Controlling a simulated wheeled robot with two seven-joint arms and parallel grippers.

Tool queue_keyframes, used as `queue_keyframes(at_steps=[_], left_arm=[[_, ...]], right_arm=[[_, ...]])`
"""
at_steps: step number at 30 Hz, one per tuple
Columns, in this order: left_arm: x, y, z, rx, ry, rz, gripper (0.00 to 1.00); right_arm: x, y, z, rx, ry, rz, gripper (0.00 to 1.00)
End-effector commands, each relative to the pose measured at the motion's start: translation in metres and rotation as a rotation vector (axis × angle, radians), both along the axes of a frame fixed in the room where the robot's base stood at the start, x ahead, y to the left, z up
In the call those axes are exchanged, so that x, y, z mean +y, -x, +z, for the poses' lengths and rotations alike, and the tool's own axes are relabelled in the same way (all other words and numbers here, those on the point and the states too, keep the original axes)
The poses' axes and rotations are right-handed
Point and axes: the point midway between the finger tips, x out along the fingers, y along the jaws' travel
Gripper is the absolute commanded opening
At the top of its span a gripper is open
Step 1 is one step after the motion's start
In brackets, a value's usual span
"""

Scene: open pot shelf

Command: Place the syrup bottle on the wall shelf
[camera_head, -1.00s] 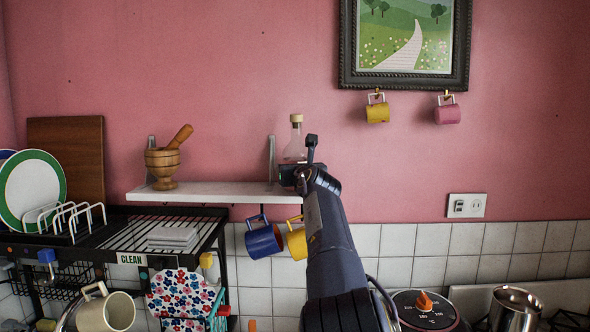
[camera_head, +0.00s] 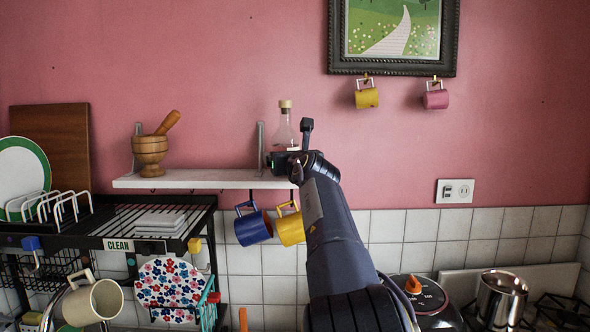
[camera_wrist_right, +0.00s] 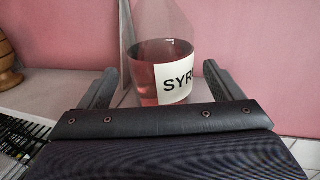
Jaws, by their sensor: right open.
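The syrup bottle (camera_head: 285,130), clear glass with a cork-coloured stopper, stands upright at the right part of the white wall shelf (camera_head: 200,180). My right gripper (camera_head: 284,162) is at shelf height in front of the bottle, and its arm hides the shelf's right end. In the right wrist view the bottle (camera_wrist_right: 160,75) holds reddish syrup and has a white label reading "SYR". There the open fingers of the right gripper (camera_wrist_right: 160,83) lie to either side of the bottle, with gaps visible between fingers and glass. My left gripper is not in view.
A wooden mortar and pestle (camera_head: 150,155) stands on the shelf's left part. A blue mug (camera_head: 252,227) and a yellow mug (camera_head: 290,228) hang under the shelf. A dish rack (camera_head: 130,220) is at lower left; a metal pot (camera_head: 500,298) is at lower right.

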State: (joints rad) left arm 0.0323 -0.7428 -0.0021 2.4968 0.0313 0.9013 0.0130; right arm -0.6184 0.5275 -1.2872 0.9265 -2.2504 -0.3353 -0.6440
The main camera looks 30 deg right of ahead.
Motion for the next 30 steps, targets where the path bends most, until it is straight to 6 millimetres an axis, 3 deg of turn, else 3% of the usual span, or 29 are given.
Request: queue_keyframes(at_steps=[6, 13, 30], left_arm=[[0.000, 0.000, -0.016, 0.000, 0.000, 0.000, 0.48], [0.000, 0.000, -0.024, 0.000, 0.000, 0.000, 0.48], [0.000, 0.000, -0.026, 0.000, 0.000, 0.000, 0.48]], right_arm=[[0.012, 0.035, -0.003, -0.001, -0.003, 0.005, 0.86], [0.019, 0.060, -0.002, 0.001, -0.001, 0.003, 0.86], [0.020, 0.070, -0.001, 0.003, -0.002, 0.000, 0.86]])
